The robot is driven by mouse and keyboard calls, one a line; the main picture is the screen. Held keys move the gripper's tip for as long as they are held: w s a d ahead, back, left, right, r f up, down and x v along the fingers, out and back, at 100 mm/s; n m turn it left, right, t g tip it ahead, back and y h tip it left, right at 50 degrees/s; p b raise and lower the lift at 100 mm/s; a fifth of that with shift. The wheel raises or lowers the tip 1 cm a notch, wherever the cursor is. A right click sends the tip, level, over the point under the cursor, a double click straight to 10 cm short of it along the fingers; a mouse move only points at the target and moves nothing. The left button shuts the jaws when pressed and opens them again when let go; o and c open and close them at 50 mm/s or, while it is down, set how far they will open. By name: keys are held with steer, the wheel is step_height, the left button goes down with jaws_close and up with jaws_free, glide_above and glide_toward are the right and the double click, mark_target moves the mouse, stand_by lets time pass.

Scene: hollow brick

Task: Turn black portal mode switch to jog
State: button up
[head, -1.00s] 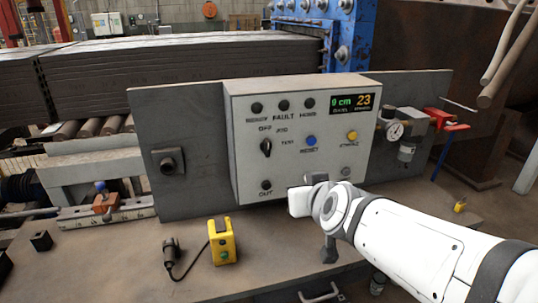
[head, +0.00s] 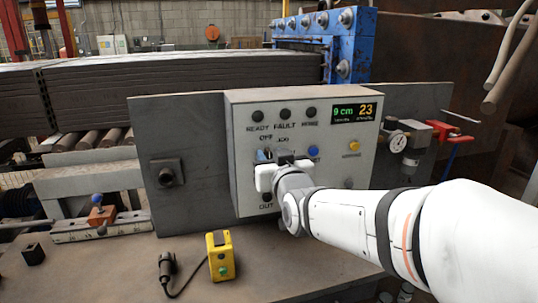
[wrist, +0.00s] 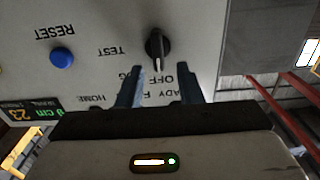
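The black portal mode switch (wrist: 158,46) is a rotary knob on the grey control box (head: 240,120). In the upside-down wrist view, its white pointer mark faces the OFF label; JOG is partly hidden by a finger and TEST is further to the left. My gripper (head: 273,160) is in front of the switch and hides it in the head view. In the wrist view my gripper (wrist: 164,74) is open, with one fingertip on each side of the knob's pointer end. There is a visible gap on both sides, and no contact shows.
A blue RESET button (wrist: 62,58) is beside the switch, and a yellow button (head: 354,145) is further right. Indicator lamps and a display (head: 356,112) sit above. A yellow pendant box (head: 221,257) stands on the bench (head: 110,270). A gauge (head: 397,142) is at the box's right.

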steer(key=shift+w+a, duration=0.15)
steer(key=shift+w, duration=0.25)
